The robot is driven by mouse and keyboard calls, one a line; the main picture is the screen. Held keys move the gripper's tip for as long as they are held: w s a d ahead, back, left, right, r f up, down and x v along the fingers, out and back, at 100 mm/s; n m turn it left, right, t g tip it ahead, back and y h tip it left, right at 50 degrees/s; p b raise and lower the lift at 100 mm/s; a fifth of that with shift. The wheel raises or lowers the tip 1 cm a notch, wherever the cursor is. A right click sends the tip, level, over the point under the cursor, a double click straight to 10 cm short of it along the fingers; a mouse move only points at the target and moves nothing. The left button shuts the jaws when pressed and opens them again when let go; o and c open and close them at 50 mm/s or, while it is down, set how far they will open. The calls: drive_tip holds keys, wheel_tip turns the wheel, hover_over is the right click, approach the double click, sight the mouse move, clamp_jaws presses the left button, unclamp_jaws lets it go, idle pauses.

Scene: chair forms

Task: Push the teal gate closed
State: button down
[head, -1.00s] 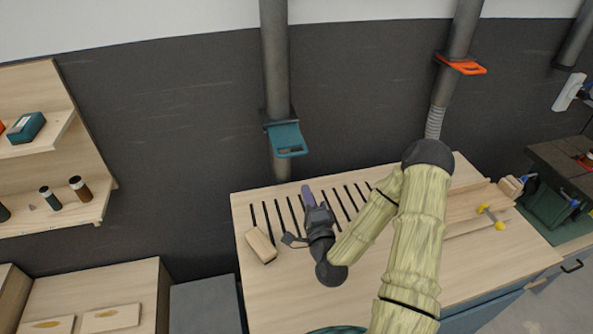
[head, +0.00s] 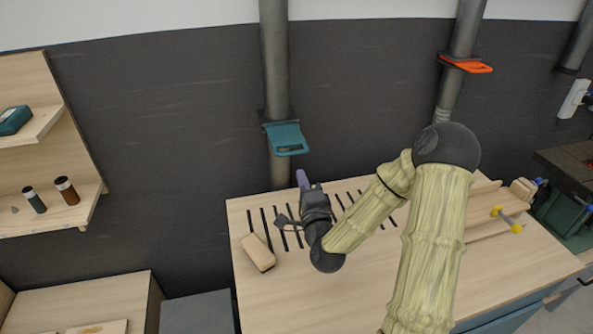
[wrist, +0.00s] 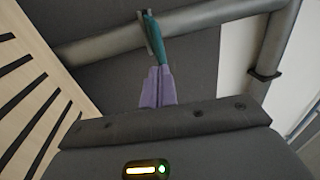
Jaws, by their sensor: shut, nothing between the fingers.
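The teal gate (head: 287,139) is a flat plate with a slotted handle, sticking out from the grey vertical duct (head: 274,60) on the back wall. In the wrist view the teal gate (wrist: 154,38) shows edge-on beyond the fingertips, against the duct (wrist: 105,44). My gripper (head: 302,178) has purple fingers pressed together, with nothing between them. In the head view it is below and slightly right of the gate, above the slotted bench top. The purple fingers (wrist: 158,88) point toward the gate in the wrist view. A gap shows between fingertips and gate in the head view.
The slotted bench (head: 300,290) lies under my arm, with a wooden block (head: 258,252) on it. An orange gate (head: 466,64) sits on another duct to the right. Shelves with bottles (head: 66,190) stand at left. The wall space left of the teal gate is clear.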

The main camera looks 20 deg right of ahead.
sight(294, 154)
drive_tip(key=w+p, duration=0.1)
drive_tip(key=w, duration=0.1)
drive_tip(key=w+r+p, duration=0.1)
drive_tip(key=w, duration=0.2)
drive_tip(key=shift+r, duration=0.15)
drive_tip(key=shift+w, duration=0.35)
